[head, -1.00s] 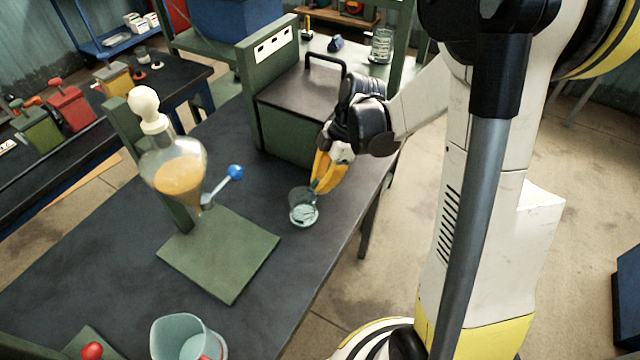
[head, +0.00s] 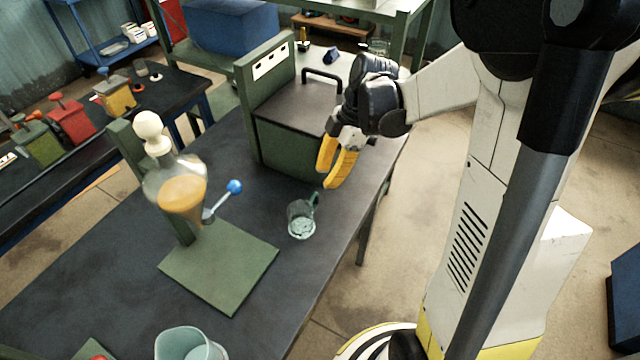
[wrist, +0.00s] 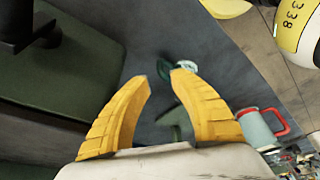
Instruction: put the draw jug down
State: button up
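The draw jug, a small clear glass jug with a dark green handle (head: 301,222), stands upright on the dark bench top near its right edge. My gripper (head: 338,180) has yellow fingers spread apart with nothing between them. It is above and behind the jug in the head view, clear of the handle. In the wrist view the jug (wrist: 187,65) shows just beyond the fingertips (wrist: 160,77), partly hidden by the right finger.
A separating flask (head: 180,190) with amber liquid and a blue-knobbed tap stands over a green base plate (head: 220,265). A larger pale jug (head: 185,345) is at the front. A green box with a handle (head: 290,140) stands close behind my gripper.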

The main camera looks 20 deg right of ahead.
jog(key=s+a+r+m+t+h, duration=0.2)
jog(key=s+r+m, duration=0.3)
jog(key=m, duration=0.3)
jog(key=s+a+r+m+t+h, duration=0.1)
jog(key=s+a+r+m+t, duration=0.3)
jog(key=s+r+m, duration=0.2)
jog(key=shift+s+r+m+t+h+p, duration=0.3)
jog(key=shift+m+t+h+p, duration=0.15)
jog(key=shift+m, duration=0.95)
notch_tip(320, 180, down, 2)
jog(key=shift+f+b, duration=0.25)
jog(key=shift+b, duration=1)
